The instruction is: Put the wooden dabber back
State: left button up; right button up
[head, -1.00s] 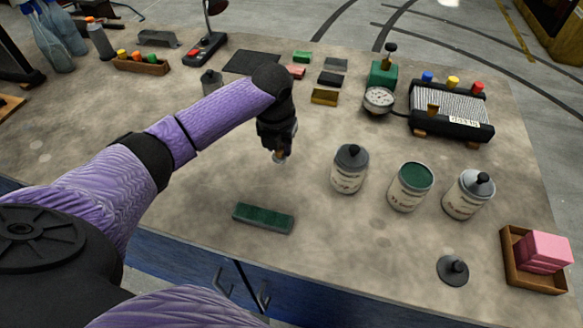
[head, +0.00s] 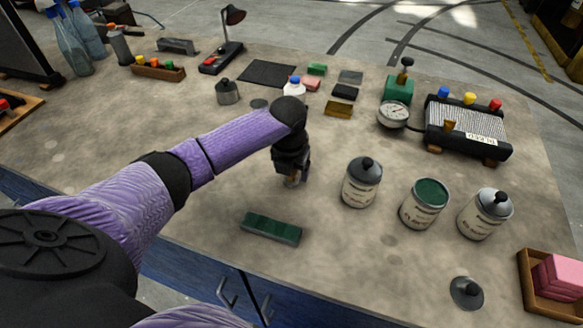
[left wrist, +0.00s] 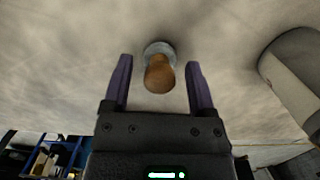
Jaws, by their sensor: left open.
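The wooden dabber (left wrist: 160,74) shows in the left wrist view as a brown rounded handle with a pale grey end. It is between and just beyond the finger tips, with gaps on both sides. My left gripper (left wrist: 159,66) is open. In the head view my left gripper (head: 291,182) points down over the middle of the bench, with a small tan bit of the dabber at its tips. The gripper mostly hides the dabber there. My right gripper is not in view.
A green block (head: 271,228) lies nearer the front edge. To the right stand a grey-lidded jar (head: 361,185), an open green-filled jar (head: 423,207) and another lidded jar (head: 484,217). A loose lid (head: 467,292) lies near a wooden tray (head: 530,275) of pink blocks.

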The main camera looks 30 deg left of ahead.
aim_at(290, 184)
pick_arm(q)
notch_tip(290, 184, up, 12)
jog(key=s+p, duration=0.1)
jog(key=p, duration=0.2)
jog(key=shift+s+d+p, duration=0.2)
jog(key=shift+p, duration=0.15)
